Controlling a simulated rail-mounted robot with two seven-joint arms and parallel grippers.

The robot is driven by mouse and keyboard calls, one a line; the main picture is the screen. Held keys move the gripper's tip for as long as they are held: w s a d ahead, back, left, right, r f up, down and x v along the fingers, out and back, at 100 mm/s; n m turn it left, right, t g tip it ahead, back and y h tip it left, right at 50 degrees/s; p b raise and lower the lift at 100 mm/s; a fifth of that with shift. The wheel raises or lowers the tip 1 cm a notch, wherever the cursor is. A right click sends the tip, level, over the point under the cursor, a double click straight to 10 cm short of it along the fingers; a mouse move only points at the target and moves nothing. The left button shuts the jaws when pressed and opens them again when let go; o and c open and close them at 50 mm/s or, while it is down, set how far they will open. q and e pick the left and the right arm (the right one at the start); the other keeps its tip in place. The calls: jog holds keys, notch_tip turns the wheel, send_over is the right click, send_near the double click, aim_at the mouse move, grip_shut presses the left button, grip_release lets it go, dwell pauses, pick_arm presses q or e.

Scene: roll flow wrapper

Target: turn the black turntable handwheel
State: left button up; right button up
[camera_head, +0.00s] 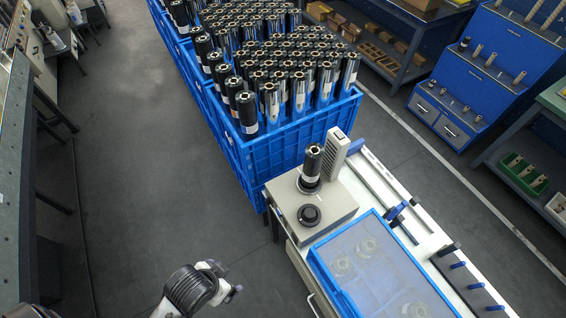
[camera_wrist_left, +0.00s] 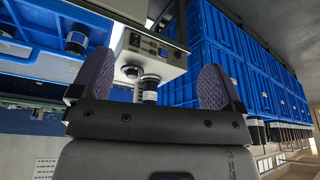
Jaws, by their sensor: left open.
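The black turntable handwheel (camera_head: 309,215) is a round knob on top of a beige machine box (camera_head: 330,207). Behind it a dark roll (camera_head: 312,165) stands upright on the same box. My left gripper (camera_head: 226,284) is to the left of the box and nearer the camera, apart from the handwheel. In the left wrist view its two purple-grey fingers (camera_wrist_left: 157,65) are spread, with nothing held. The handwheel also shows there as a dark knob (camera_wrist_left: 131,71) between the fingers, some way off, beside the roll (camera_wrist_left: 150,87). My right gripper is not in view.
A blue crate (camera_head: 295,145) full of upright dark rolls stands behind the machine. A blue-framed clear cover (camera_head: 375,265) lies in front of the handwheel, with a white rail unit to the right. The grey floor (camera_head: 150,170) at left is mostly clear.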

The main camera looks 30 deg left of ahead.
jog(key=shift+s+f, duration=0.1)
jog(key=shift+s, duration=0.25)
